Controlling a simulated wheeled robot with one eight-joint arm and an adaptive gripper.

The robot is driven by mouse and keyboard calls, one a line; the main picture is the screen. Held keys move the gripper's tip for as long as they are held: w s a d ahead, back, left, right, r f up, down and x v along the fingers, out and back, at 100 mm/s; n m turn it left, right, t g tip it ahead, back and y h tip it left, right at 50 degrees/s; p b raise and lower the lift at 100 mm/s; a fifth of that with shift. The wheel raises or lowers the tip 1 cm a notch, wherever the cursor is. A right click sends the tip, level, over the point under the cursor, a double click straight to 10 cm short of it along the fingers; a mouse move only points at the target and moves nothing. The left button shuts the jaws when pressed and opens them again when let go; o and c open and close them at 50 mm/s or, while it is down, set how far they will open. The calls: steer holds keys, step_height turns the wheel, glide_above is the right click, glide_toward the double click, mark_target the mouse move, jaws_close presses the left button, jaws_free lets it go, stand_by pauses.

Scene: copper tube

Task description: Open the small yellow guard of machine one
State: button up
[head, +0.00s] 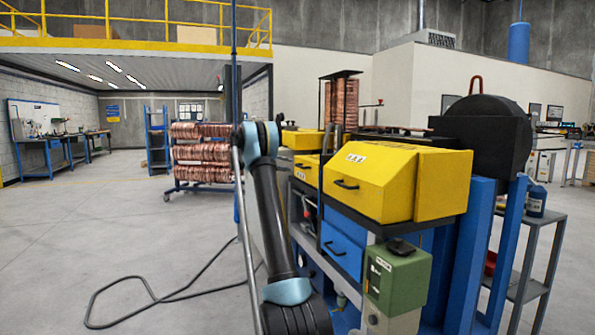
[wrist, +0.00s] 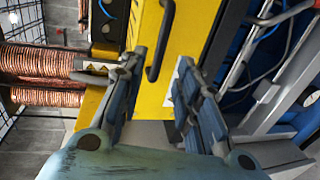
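A small yellow guard (head: 306,168) shows in the head view, left of a larger yellow guard (head: 383,180) with a black handle (head: 345,184). My arm partly covers the small guard's side of the machine. In the wrist view a yellow panel (wrist: 182,35) with a black bar handle (wrist: 160,42) lies ahead. I cannot tell for certain which guard this panel is. My gripper (wrist: 161,62) is open, its two fingers apart. The handle's lower end shows between the fingertips; contact cannot be told. The fingers are hidden in the head view.
A green box (head: 397,277) and a blue drawer (head: 342,250) sit below the large guard. Copper coils (head: 202,155) on a rack stand behind, left. A black cable (head: 165,298) lies on the floor.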

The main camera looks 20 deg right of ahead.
mark_target(299, 166)
steer(key=x, duration=0.8)
steer(key=shift+c, duration=0.2)
steer(key=shift+a, duration=0.1)
jaws_close()
